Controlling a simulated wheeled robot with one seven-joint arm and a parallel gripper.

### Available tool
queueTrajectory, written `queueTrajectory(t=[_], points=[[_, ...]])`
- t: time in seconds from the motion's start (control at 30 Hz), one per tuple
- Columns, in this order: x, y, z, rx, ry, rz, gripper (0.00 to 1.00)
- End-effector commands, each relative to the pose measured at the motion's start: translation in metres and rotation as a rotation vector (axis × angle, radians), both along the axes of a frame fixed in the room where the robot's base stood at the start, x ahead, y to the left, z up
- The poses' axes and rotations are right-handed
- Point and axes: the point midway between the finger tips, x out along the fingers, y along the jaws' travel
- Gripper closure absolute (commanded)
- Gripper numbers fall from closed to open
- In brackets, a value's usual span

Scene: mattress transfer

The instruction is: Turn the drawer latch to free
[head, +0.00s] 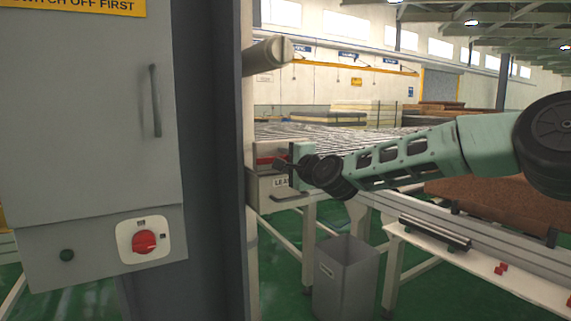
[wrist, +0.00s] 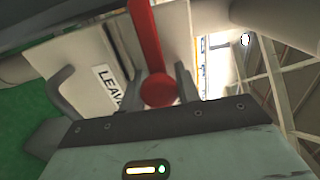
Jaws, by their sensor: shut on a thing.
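The drawer latch (wrist: 149,40) is a red lever with a round red hub, and in the wrist view it runs from the hub towards the top edge. A bit of red also shows by my gripper in the head view. The drawer (head: 262,188) is a pale box under the roller table, with a label partly reading "LEA". My gripper (head: 283,163) is at the drawer's front. In the wrist view its dark fingers (wrist: 128,82) stand either side of the latch area, shut on the latch. The exact contact is hard to make out.
A grey cabinet (head: 90,120) with a red rotary switch (head: 144,242) and a dark post stand close on the left. A grey bin (head: 345,280) stands on the green floor below my arm. A white bench (head: 480,270) is at the lower right.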

Motion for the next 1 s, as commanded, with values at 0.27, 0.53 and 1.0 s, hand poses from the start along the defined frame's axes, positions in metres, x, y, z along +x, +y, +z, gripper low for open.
queueTrajectory(t=[0.27,0.53,1.0], points=[[0.000,-0.001,-0.002,0.009,0.010,-0.001,1.00],[0.000,-0.001,-0.002,0.008,0.009,-0.001,0.47],[-0.012,-0.010,-0.001,0.007,0.006,-0.002,0.47]])
